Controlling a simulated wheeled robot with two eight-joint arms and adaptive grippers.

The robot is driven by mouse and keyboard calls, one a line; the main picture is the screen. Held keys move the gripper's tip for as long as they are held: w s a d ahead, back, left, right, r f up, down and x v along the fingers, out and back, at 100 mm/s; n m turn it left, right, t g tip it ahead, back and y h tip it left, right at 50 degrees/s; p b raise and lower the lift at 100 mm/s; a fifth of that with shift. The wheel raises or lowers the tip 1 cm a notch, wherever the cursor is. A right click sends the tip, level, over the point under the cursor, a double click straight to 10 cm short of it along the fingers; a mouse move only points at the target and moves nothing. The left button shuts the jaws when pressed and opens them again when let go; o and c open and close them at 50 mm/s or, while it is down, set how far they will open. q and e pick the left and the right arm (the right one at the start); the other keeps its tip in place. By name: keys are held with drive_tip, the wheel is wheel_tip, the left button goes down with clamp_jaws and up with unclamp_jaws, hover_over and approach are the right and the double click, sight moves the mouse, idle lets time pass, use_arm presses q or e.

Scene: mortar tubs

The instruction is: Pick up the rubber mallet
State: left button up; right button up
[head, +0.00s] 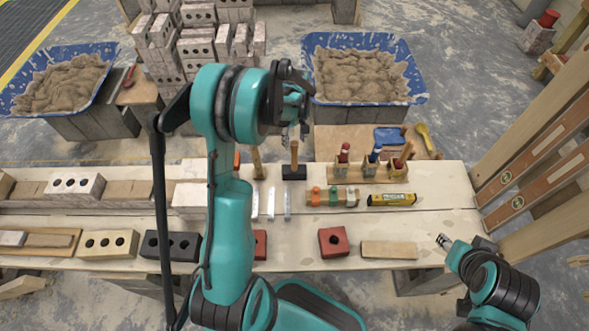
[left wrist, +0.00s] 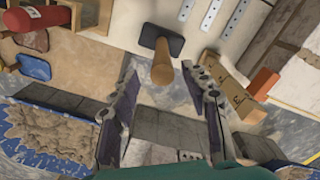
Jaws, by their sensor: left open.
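The rubber mallet (head: 294,171) stands on its black head on the wooden bench, its wooden handle pointing up. In the left wrist view the mallet (left wrist: 162,62) shows from above, its handle end toward the camera between the finger tips. My left gripper (head: 300,118) is open and empty, above and behind the mallet in the head view. Its two fingers (left wrist: 160,72) are spread wide in the left wrist view; I cannot tell if they touch the handle. My right gripper (head: 443,241) is at the bench's front right edge; its jaw state is unclear.
A wooden rack with red and blue-topped tools (head: 370,172) stands right of the mallet. A wooden-handled tool (head: 257,163) stands left, close to my arm. Mortar tubs (head: 365,97) are behind.

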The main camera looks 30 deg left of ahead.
sight(294, 155)
use_arm(q)
drive_tip(key=shift+a+f, duration=0.25)
drive_tip(key=shift+f, duration=0.15)
wheel_tip(294, 155, down, 3)
drive_tip(key=shift+d+r+b, duration=0.1)
drive_tip(key=shift+b, duration=0.45)
drive_tip(key=f+b, duration=0.1)
drive_tip(key=f, duration=0.1)
drive_tip(key=f+b, duration=0.1)
drive_tip(key=f, duration=0.2)
drive_tip(key=shift+s+d, duration=0.2)
drive_tip(key=shift+r, duration=0.1)
clamp_jaws()
